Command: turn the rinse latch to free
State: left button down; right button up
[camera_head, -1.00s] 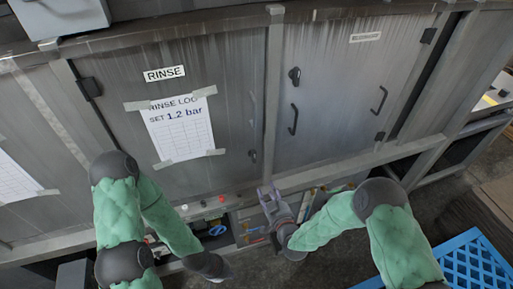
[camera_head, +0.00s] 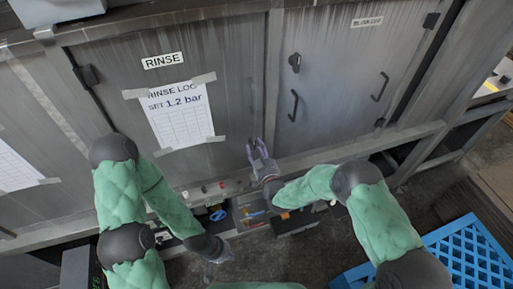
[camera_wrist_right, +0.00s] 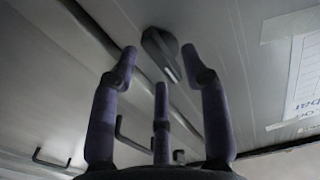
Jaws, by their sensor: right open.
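The rinse latch (camera_wrist_right: 162,52) is a dark knob on the grey door panel, seen in the right wrist view beyond and between my fingertips. In the head view my right gripper covers its spot near the lower right edge of the RINSE door (camera_head: 225,110). My right gripper (camera_head: 257,145) is open and empty in front of that edge. In the right wrist view its fingers (camera_wrist_right: 157,68) are spread around the latch's outline; contact cannot be told. My left gripper (camera_head: 219,262) hangs low in front of the cabinet, apart from the door, its finger opening unclear.
A second door to the right has a dark latch (camera_head: 295,62) and handles (camera_head: 293,105). A rinse log sheet (camera_head: 180,115) is taped to the RINSE door. Below are a control strip with a blue item (camera_head: 218,215) and an open bin. A blue crate (camera_head: 465,260) stands lower right.

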jog(key=shift+w+a, duration=0.15)
jog(key=shift+w, duration=0.3)
grip_shut()
